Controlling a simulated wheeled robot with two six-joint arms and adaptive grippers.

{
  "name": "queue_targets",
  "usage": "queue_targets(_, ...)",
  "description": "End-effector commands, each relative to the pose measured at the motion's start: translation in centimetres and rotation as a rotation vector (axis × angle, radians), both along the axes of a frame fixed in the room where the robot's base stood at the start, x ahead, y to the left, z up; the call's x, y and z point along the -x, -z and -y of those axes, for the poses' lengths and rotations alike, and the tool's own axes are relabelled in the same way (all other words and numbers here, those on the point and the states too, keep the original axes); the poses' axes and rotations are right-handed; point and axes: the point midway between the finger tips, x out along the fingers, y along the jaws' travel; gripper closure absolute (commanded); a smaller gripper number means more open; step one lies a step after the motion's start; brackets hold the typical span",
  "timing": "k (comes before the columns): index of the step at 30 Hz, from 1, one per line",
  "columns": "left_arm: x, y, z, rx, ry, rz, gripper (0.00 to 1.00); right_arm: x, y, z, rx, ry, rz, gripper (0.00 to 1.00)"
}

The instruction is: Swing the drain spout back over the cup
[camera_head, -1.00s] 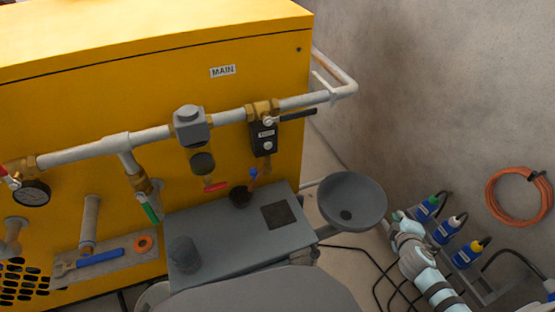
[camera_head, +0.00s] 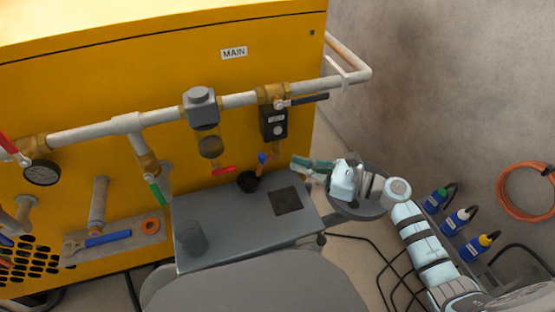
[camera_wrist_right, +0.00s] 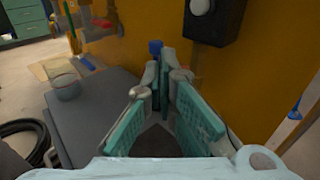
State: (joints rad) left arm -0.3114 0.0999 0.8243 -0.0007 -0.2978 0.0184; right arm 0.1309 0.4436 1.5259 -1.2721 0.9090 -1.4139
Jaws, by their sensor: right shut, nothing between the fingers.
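The black drain box (camera_head: 273,122) hangs under the pipe, with a short brass piece (camera_head: 276,146) below it that looks like the spout. A grey see-through cup (camera_head: 191,238) stands at the table's front left and also shows in the wrist view (camera_wrist_right: 65,86). My right gripper (camera_head: 297,163) is shut and empty, right of the blue piece and below the box. In the wrist view its tips (camera_wrist_right: 164,62) converge, with the blue piece just beyond. My left gripper is out of view.
The grey table (camera_head: 232,222) has a dark square patch (camera_head: 287,200). A round grey bowl (camera_head: 366,210) sits below my right arm. A red-handled valve (camera_head: 222,171) and green-handled valve (camera_head: 158,194) hang left.

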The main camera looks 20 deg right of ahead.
Motion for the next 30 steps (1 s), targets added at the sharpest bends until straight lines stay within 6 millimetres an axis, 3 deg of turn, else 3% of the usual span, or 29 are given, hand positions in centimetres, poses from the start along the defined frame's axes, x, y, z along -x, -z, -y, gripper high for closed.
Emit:
queue_targets(6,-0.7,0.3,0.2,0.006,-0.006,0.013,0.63,-2.8,0.3,-3.3,-0.004,0.000,0.000,1.00)
queue_targets(10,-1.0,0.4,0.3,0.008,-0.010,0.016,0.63,-3.7,0.4,-4.4,-0.003,0.001,0.000,1.00)
queue_targets(30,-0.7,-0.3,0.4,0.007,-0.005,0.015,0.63,-4.1,0.2,-5.1,-0.001,0.037,-0.003,1.00)
